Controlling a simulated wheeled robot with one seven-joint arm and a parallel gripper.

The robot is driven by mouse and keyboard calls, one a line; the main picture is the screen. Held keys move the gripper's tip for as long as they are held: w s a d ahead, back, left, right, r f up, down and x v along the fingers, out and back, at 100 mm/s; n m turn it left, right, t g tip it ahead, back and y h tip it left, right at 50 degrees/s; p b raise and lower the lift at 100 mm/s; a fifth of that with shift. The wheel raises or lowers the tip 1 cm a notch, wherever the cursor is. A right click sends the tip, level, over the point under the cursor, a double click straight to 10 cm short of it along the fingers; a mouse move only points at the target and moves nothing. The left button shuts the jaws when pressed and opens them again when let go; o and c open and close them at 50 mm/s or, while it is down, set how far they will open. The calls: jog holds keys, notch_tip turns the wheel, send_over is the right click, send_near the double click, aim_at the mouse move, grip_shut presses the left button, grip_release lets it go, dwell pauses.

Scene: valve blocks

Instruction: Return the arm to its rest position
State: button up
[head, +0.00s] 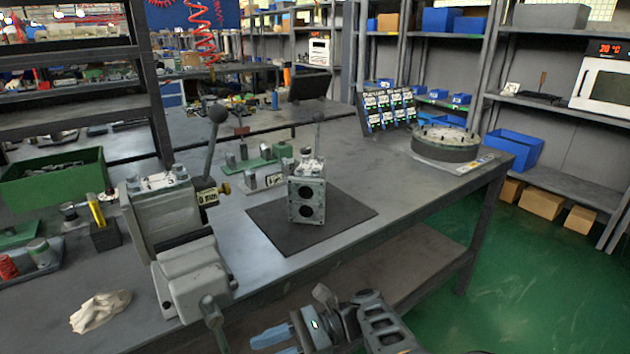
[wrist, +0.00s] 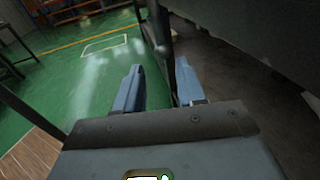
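My gripper (head: 272,345) is at the bottom middle of the head view, in front of the workbench's near edge and low beside it. In the wrist view its two blue fingers (wrist: 158,88) stand apart with nothing between them. Green floor and the dark bench side show past the fingers. A grey valve block (head: 307,200) with two dark round ports stands upright on a black mat (head: 268,230) on the bench, well away from my gripper.
The workbench (head: 340,180) carries a large grey vise (head: 185,240), a white glove (head: 100,311), a green bin (head: 55,178) and a round fixture (head: 445,143). A lower shelf (head: 390,255) lies under the bench. Green floor (head: 530,290) is clear at the right.

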jog(key=s+d+f+m+t+h+p, duration=0.1)
jog(key=s+d+f+t+h, duration=0.25)
jog(key=d+f, duration=0.8)
jog(key=s+d+f+m+t+h, duration=0.1)
jog(key=s+d+f+t+h, duration=0.25)
jog(key=d+f, duration=0.85)
jog(key=s+d+f+n+t+h+p, duration=0.15)
jog(key=s+d+h, duration=0.25)
jog(key=s+d, duration=0.45)
jog(key=s+d+f+n+t+h, duration=0.25)
jog(key=s+d+h, duration=0.2)
jog(key=d, duration=0.75)
jog(key=s+d+r+n+t+h, duration=0.1)
jog(key=s+r+n+t+h, duration=0.3)
jog(key=s+r, duration=0.65)
jog(key=s+a+r+n+t+y, duration=0.1)
jog(key=s+a+r+n+t, duration=0.1)
jog(key=r, duration=0.9)
jog(key=s+a+r+n+t+y+p, duration=0.1)
jog(key=s+a+r+n+t, duration=0.1)
jog(key=a+r, duration=0.5)
jog(key=s+a+r+n+t+y+p, duration=0.1)
jog(key=s+a+r+n+t, duration=0.2)
jog(key=r, duration=1.3)
jog(key=shift+s+a+r+y, duration=0.35)
jog(key=shift+s+a, duration=0.4)
jog(key=shift+s, duration=0.05)
